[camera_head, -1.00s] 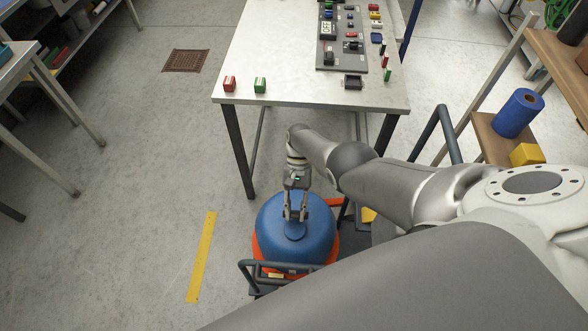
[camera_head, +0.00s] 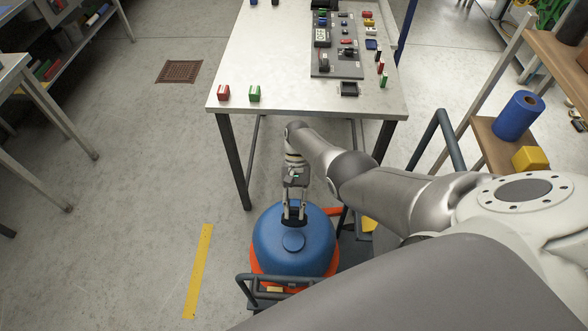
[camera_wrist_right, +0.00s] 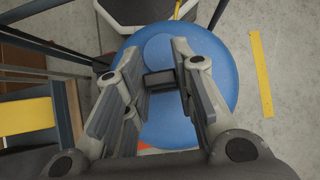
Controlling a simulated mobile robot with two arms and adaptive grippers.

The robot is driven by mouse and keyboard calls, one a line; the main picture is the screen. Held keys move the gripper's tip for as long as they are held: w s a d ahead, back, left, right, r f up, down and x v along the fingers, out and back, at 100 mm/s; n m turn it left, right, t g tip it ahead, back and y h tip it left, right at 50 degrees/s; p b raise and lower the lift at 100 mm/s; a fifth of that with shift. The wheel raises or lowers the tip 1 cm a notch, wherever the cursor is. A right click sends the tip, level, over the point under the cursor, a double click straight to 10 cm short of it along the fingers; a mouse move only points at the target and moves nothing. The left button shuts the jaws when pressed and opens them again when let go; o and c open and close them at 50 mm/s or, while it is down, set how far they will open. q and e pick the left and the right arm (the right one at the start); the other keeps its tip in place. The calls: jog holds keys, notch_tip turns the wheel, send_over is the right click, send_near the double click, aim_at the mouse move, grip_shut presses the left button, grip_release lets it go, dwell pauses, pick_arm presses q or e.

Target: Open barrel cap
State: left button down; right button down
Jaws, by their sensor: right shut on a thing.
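The barrel's orange body (camera_head: 254,262) stands below the table's near edge, topped by a large domed blue cap (camera_head: 272,248). A small raised blue disc (camera_head: 293,241) sits on the dome. My right gripper (camera_head: 294,220) points down at the cap, just behind the disc. In the right wrist view the gripper (camera_wrist_right: 160,80) is shut on a dark block-like handle (camera_wrist_right: 159,79) over the blue cap (camera_wrist_right: 222,75). The fingers hide part of the cap there. The cap appears to rest on the barrel. My left gripper is not in view.
A dark tubular frame (camera_head: 250,285) stands at the barrel's front. A white-topped table (camera_head: 290,85) is close behind it. A brown shelf with a blue roll (camera_head: 517,115) and yellow block (camera_head: 529,158) stands right. Floor left, by the yellow strip (camera_head: 198,270), is clear.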

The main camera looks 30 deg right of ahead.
jog(key=shift+d+f+b, duration=0.3)
jog(key=shift+f, duration=0.5)
jog(key=c, duration=1.4)
grip_release()
jog(key=shift+a, duration=0.1)
jog(key=shift+o, duration=1)
jog(key=shift+w, duration=0.2)
jog(key=v, duration=0.7)
jog(key=shift+w+r, duration=0.3)
